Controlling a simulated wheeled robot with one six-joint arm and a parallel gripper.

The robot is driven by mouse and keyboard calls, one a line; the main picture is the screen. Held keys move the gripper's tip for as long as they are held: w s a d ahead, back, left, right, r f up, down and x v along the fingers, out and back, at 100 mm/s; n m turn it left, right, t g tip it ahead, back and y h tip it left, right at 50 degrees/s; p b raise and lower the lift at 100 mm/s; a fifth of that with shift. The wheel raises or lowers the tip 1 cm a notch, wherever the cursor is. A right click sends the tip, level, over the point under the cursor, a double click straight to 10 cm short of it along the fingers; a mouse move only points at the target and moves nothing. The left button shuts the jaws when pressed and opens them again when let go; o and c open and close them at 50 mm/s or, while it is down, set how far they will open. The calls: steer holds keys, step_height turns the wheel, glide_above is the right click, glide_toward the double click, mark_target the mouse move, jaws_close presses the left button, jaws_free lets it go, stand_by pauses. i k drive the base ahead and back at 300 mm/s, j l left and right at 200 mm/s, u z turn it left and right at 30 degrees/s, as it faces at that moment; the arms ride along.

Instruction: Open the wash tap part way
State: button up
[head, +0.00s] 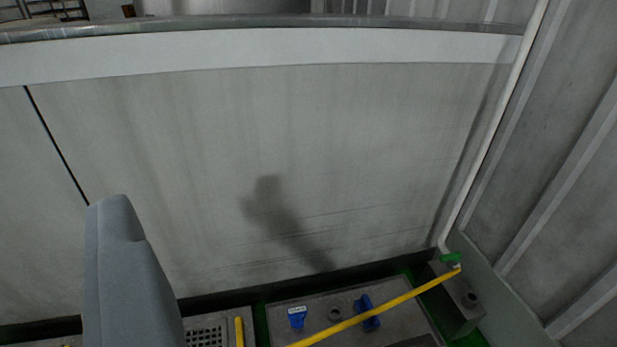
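Two blue handles (297,317) and (368,313) stand on the grey floor plate at the bottom. A smooth grey piece of my own arm or gripper (122,275) rises at the lower left, far from the green handle. No pair of fingertips shows, and I see nothing held.
A yellow bar or hose (385,309) runs from near the green handle down left, passing close by the right blue handle. A stained pale panel (290,165) fills the middle. A ribbed grey wall (560,160) stands at right. A metal rail (260,22) crosses the top.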

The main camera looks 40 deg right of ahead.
mark_target(456, 256)
steer(key=z, duration=2)
